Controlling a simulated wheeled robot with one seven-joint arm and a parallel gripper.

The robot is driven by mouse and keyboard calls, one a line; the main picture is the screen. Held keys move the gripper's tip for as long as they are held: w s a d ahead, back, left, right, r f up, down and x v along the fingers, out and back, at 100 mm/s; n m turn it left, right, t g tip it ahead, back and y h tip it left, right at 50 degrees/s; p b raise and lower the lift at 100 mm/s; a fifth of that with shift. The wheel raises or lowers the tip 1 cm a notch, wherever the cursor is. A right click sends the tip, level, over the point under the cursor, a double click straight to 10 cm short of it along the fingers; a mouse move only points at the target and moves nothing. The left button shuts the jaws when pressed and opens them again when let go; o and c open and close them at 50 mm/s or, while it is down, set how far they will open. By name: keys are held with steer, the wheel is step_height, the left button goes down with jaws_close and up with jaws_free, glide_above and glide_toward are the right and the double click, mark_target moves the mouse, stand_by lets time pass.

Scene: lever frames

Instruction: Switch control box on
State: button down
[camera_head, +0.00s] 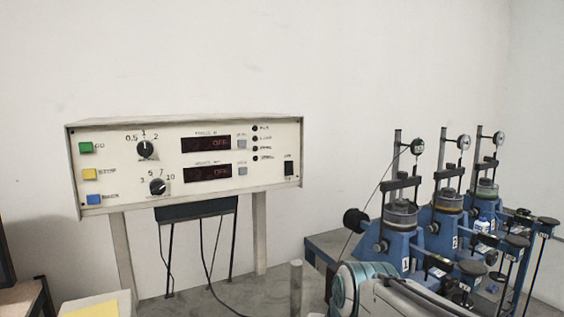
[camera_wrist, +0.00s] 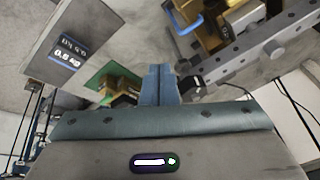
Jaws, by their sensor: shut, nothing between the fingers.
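The control box (camera_head: 185,153) is a cream panel on posts in the head view. It has green, yellow and blue buttons on its left side and two dials. Both displays (camera_head: 207,144) appear to read OFF. A small black switch (camera_head: 289,168) sits at the lower right of the panel; I cannot tell which way it is tipped. My gripper (camera_wrist: 158,72) is shut and empty in the wrist view, with its fingers together. It is well apart from the panel. I cannot make out the control box in the wrist view.
Several blue lever frames (camera_head: 398,240) with dial gauges stand on a bench to the right. Part of my arm shows low in front of them. A grey plate marked 0.5 kg (camera_wrist: 68,52) shows in the wrist view. Cables hang below the box.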

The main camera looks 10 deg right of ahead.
steer(key=w+d+r+m+t+p, duration=0.1)
steer(key=w+r+m+t, duration=0.1)
steer(key=w+r, duration=0.4)
steer(key=w+d+r+m+t+y+p, duration=0.1)
steer(key=w+r+m, duration=0.4)
steer(key=r, duration=1)
steer(key=w+d+r+m+t+y+p, duration=0.1)
steer(key=w+d+r+m+t, duration=0.1)
steer(key=w+r, duration=0.5)
step_height(320, 180, up, 4)
steer(key=shift+w+r+m+t, duration=0.15)
steer(key=shift+w+m+t, duration=0.2)
steer(key=shift+m+t, duration=0.55)
steer(key=p, duration=0.2)
glide_toward(289, 175)
step_height(289, 175, down, 3)
steer(key=w, duration=0.2)
steer(key=shift+w+a+p, duration=0.25)
steer(key=shift+w+a, duration=0.05)
steer(key=shift+w, duration=0.5)
steer(key=shift+w+a+p, duration=0.25)
steer(key=shift+w, duration=0.6)
